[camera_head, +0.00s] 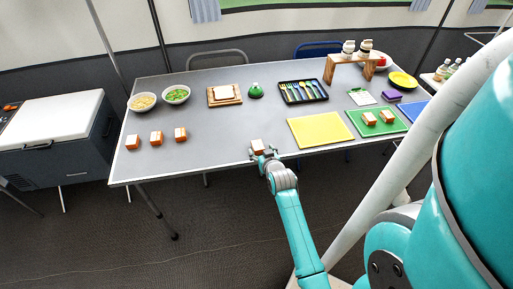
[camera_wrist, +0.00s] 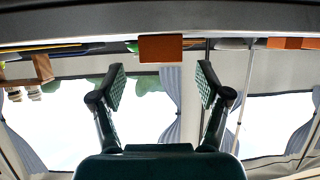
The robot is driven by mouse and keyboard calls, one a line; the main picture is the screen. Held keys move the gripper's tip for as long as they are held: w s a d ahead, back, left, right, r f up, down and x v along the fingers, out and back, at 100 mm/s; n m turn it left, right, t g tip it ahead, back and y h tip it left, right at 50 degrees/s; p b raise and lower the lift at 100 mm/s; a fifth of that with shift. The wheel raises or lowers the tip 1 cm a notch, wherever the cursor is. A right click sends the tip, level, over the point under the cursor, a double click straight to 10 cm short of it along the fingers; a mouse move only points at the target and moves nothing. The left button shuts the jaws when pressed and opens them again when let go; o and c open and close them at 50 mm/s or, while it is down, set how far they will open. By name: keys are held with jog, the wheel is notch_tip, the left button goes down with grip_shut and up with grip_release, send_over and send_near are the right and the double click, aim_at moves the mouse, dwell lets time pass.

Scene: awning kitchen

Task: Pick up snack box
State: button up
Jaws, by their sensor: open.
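A small orange-and-white snack box (camera_head: 258,145) sits at the near edge of the grey table, directly ahead of my gripper (camera_head: 264,155). In the wrist view, which is upside down, the box (camera_wrist: 160,48) shows as an orange face lined up between and beyond my two spread fingers (camera_wrist: 160,78). The fingers are open with nothing between them. In the head view the fingertips partly overlap the box's lower edge, and I cannot tell whether they touch it. Similar boxes stand at the table's left (camera_head: 156,138) and on a green mat (camera_head: 402,126) at the right.
The grey table (camera_head: 220,144) holds two bowls (camera_head: 176,94), a cutting board (camera_head: 239,101), a cutlery tray (camera_head: 321,98) and a yellow mat (camera_head: 321,129) right of the box. A wooden stand (camera_head: 329,72) is at the back right. The table around the near box is mostly clear.

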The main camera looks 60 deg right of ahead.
aim_at(258, 146)
jog(key=shift+x, duration=2.65)
jog(key=c, duration=1.2)
jog(key=shift+r, duration=0.1)
jog(key=shift+c, duration=0.2)
notch_tip(258, 146, up, 10)
